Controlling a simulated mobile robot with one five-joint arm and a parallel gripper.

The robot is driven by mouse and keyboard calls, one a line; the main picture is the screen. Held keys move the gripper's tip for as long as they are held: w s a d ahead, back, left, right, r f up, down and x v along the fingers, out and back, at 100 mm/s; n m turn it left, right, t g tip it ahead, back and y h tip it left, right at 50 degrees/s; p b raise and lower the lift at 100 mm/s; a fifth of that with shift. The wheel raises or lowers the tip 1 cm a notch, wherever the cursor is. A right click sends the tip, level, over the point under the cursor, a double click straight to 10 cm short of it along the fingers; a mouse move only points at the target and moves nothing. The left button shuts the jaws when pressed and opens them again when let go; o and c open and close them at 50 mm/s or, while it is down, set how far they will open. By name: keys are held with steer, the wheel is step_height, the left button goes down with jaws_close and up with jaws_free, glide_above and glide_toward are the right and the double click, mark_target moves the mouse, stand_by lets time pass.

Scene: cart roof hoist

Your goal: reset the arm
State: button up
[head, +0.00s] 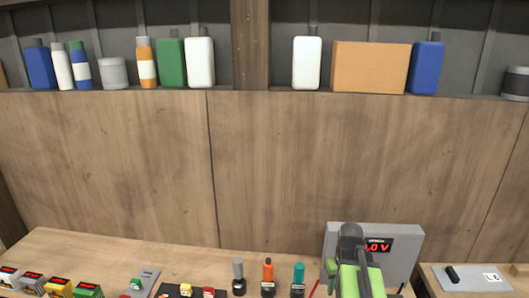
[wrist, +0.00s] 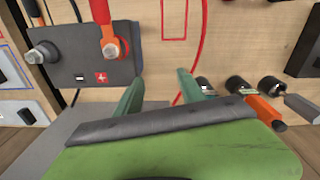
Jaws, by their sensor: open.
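My gripper (wrist: 158,85) is open in the wrist view, with its two green fingers apart and nothing between them. In the head view my green and dark grey arm rises at the bottom right, in front of a grey box with a red display (head: 378,246). The arm covers part of that display, and the fingertips cannot be made out there. In the wrist view a dark grey box (wrist: 75,62) with a red plus mark is at upper left. A red clamp-like part (wrist: 110,42) sits on it.
Several tools, one with an orange handle (head: 268,270), stand in black holders on the wooden bench (head: 200,258). Small coloured boxes (head: 58,286) are at left. A grey plate (head: 472,282) is on the right. Bottles and a cardboard box (head: 370,66) line the shelf above.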

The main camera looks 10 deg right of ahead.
steer(key=w+a+n, duration=0.1)
steer(key=w+a, duration=0.1)
steer(key=a, duration=1)
steer(key=w+a+n, duration=0.1)
steer(key=w+a, duration=0.1)
steer(key=a, duration=1)
steer(key=f+b, duration=0.3)
steer(key=s+f+b, duration=0.1)
steer(key=f+b, duration=0.3)
steer(key=s+d+f+b, duration=0.1)
steer(key=f+b, duration=0.3)
steer(key=shift+s+f, duration=0.1)
steer(key=shift+r, duration=0.2)
